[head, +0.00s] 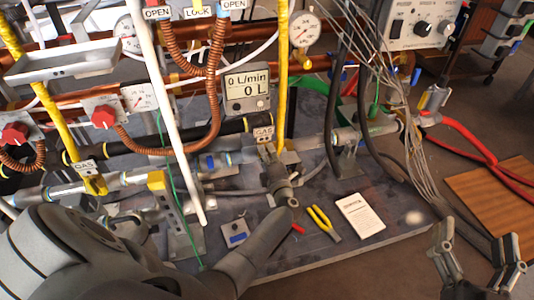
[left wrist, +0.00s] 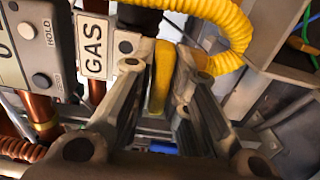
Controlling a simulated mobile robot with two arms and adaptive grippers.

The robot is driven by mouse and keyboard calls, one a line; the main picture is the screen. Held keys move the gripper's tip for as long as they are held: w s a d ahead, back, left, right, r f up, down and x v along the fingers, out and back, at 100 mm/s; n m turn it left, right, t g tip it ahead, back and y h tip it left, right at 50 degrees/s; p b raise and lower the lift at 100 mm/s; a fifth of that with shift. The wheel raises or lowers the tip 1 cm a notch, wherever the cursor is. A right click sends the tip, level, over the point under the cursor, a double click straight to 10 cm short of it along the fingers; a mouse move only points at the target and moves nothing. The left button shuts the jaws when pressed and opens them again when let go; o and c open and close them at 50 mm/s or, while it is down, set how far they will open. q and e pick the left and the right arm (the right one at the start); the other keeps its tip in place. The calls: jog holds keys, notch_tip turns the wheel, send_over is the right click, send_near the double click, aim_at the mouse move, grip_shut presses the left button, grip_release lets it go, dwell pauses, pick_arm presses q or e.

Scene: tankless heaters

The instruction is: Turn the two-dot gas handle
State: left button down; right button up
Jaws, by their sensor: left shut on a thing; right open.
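A white GAS tag (head: 264,134) hangs by the yellow gas hose (head: 283,80) right of centre; its dots are too small to read. In the left wrist view the GAS tag (left wrist: 93,46) is beside a yellow handle (left wrist: 161,78). My left gripper (head: 276,170) reaches in below this tag and is shut on the yellow handle, with a finger on each side. Its fingers (left wrist: 160,95) hide part of the handle. A second GAS tag (head: 85,167) with another yellow handle (head: 95,185) is at the left. My right gripper (head: 476,242) is open and empty at the lower right.
A flow meter (head: 247,88) reading 0 L/min is just above the gripped handle. Yellow pliers (head: 323,222) and a white booklet (head: 360,216) lie on the grey board. Cables (head: 390,110) hang at the right.

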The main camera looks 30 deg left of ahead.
pick_arm(q)
jog(key=c, duration=1.5)
grip_release()
jog(key=shift+d, duration=0.1)
jog(key=shift+o, duration=0.2)
jog(key=v, duration=0.7)
jog(key=shift+d, duration=0.15)
jog(key=shift+s, duration=0.1)
